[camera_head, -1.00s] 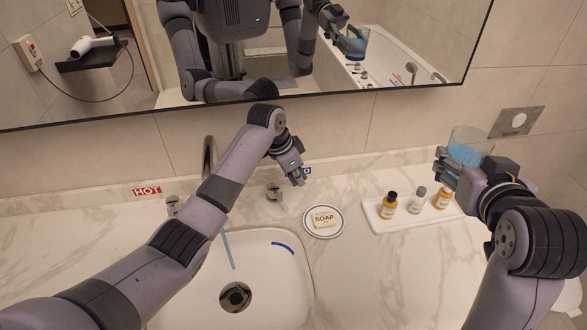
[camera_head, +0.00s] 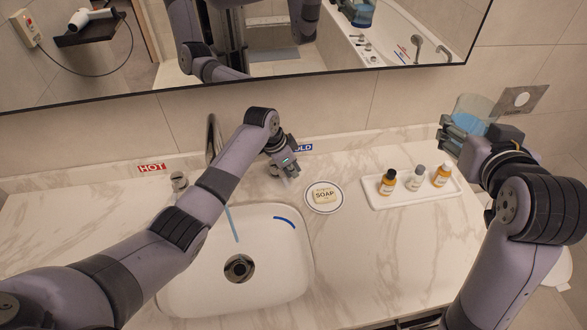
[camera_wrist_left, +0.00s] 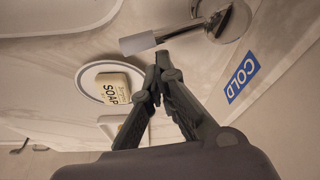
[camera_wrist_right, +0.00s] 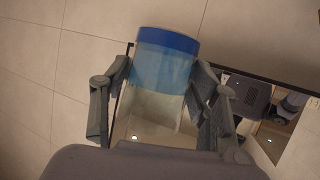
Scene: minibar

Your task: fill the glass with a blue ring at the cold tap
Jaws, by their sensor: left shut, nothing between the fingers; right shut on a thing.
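The glass with a blue ring (camera_head: 474,108) is in my right gripper (camera_head: 450,136), held above the counter on the right. The right wrist view shows the glass (camera_wrist_right: 155,100) between the fingers, with a dark blue band and a paler blue zone. I cannot tell whether it holds water. My left gripper (camera_head: 291,172) is shut and empty at the cold tap handle (camera_wrist_left: 220,25), below the COLD label (camera_wrist_left: 242,77). The spout (camera_head: 211,140) is partly behind my left arm. A pale blue streak (camera_head: 234,226), resembling running water, shows over the basin.
The sink basin (camera_head: 190,290) has a drain and a dark blue arc. A soap dish (camera_head: 311,206) and a tray (camera_head: 410,199) with three small bottles stand right of it. The hot tap handle (camera_head: 179,181) is on the left. A mirror borders the back.

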